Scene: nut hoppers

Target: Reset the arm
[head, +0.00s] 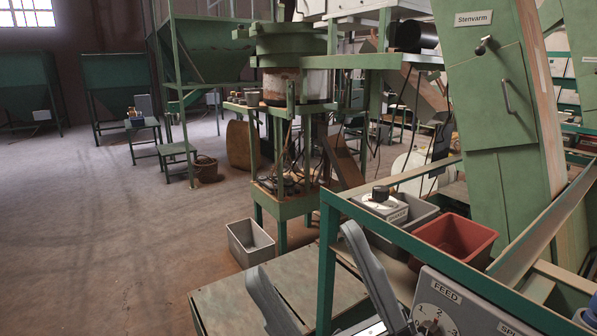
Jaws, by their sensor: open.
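My gripper (300,248) is at the bottom centre of the head view, seen as two grey fingers pointing up and away. The fingers stand wide apart, with nothing between them. The right finger overlaps the view of a green metal frame and a wooden platform; I cannot tell whether it touches either. The rest of my arm is below the picture's edge and hidden.
A control box marked FEED (455,305), a red bin (455,240) and a green rail (440,250) crowd the right. A grey bin (250,245) stands on the floor beside a green machine (290,205). Open floor (95,220) lies left, with hoppers behind.

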